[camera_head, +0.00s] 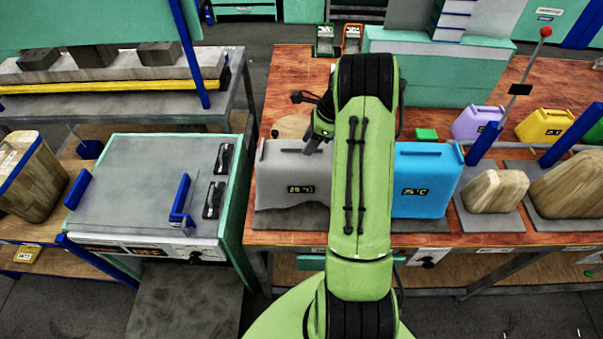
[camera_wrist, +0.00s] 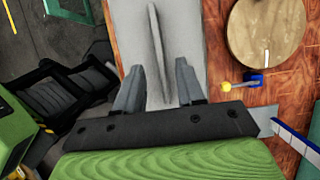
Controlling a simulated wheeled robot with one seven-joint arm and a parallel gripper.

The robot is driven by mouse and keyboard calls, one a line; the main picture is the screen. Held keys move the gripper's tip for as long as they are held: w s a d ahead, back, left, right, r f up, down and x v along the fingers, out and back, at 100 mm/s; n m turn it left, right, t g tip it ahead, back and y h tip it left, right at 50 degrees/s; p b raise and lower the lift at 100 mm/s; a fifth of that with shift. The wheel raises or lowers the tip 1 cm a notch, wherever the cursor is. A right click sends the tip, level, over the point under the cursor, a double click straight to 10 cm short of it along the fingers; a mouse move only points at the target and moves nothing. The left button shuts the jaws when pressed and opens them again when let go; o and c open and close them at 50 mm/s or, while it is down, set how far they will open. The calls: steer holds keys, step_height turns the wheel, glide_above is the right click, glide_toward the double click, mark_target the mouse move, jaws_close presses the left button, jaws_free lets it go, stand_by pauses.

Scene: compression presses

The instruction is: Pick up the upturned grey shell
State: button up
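The grey shell (camera_head: 285,178) stands on the wooden bench in the head view, with a thin handle ridge along its top and a small display on its front. Its right part is hidden behind my arm. My gripper (camera_head: 318,138) is above its top in the head view, partly hidden by the arm. In the wrist view, the shell's grey top (camera_wrist: 188,25) lies beneath my gripper (camera_wrist: 158,85). The two fingers are spread apart, one on each side of the handle ridge, with gaps visible. I cannot tell how far down they reach.
A blue case (camera_head: 425,180) stands close to the right of my arm. A wooden block (camera_head: 495,190) sits on a grey mat further right. A round wooden disc (camera_wrist: 266,38) lies on the bench beside the shell. A grey-topped press (camera_head: 145,180) stands at left.

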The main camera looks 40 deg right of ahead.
steer(key=shift+w+f, duration=0.25)
steer(key=shift+f, duration=0.25)
steer(key=shift+s, duration=0.15)
steer(key=shift+f, duration=0.1)
jaws_close()
stand_by(1.1)
